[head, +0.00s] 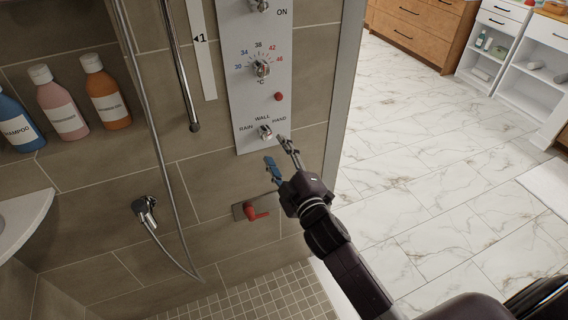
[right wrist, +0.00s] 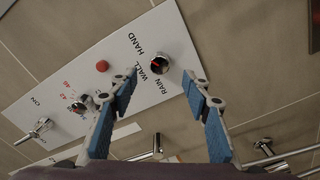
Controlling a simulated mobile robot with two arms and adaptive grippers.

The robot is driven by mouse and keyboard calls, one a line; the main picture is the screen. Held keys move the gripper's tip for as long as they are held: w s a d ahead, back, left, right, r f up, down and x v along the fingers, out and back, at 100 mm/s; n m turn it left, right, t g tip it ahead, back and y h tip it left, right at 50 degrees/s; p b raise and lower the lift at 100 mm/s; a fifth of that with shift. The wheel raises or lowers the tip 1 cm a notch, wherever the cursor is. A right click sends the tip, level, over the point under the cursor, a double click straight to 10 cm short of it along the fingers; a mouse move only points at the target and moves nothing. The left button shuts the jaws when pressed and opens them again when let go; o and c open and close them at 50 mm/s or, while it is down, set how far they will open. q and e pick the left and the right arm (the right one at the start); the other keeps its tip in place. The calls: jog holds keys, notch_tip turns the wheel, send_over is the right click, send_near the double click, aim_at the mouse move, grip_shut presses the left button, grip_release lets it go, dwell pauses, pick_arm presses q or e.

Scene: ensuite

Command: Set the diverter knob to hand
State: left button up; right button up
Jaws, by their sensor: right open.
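The diverter knob (head: 265,132) is a small chrome knob low on the white shower panel (head: 243,125). RAIN, WALL and HAND are printed around it. In the right wrist view the knob (right wrist: 160,64) shows a red mark on its face; I cannot tell for sure which label it points at. My right gripper (head: 280,159) is open and empty, just below and to the right of the knob in the head view. In the right wrist view its two blue-padded fingers (right wrist: 165,82) stand spread, with the knob beyond the gap between their tips. My left gripper is out of view.
Above on the panel are a red button (head: 279,97) and a temperature knob (head: 261,69). A red-handled valve (head: 253,212) is below. A shower hose (head: 159,145) and bar (head: 180,70) hang left. Bottles (head: 62,104) stand on a niche shelf. Open marble floor (head: 430,180) lies right.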

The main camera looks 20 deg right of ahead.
jog(key=s, duration=0.4)
jog(key=shift+s, duration=0.4)
jog(key=s+f+m+g, duration=0.3)
jog(key=f+g, duration=0.2)
jog(key=f, duration=1.9)
jog(key=s+f+m+g, duration=0.1)
jog(key=s+f+g, duration=0.1)
jog(key=s+f, duration=0.45)
jog(key=s+f+m+g, duration=0.15)
jog(key=s+f, duration=0.25)
jog(key=f, duration=0.6)
jog(key=s+d+f+m+g, duration=0.1)
jog(key=s+f+g, duration=0.1)
jog(key=s+f, duration=0.4)
jog(key=s+d+f+m+g, duration=0.1)
jog(key=s+f, duration=0.6)
jog(key=s, duration=1)
jog(key=s+d+f+m+g, duration=0.1)
jog(key=s+f+g, duration=0.4)
jog(key=s, duration=0.7)
notch_tip(320, 180, down, 2)
jog(key=shift+d+f+m+h, duration=0.2)
jog(key=shift+m+h, duration=0.1)
jog(key=shift+m, duration=0.35)
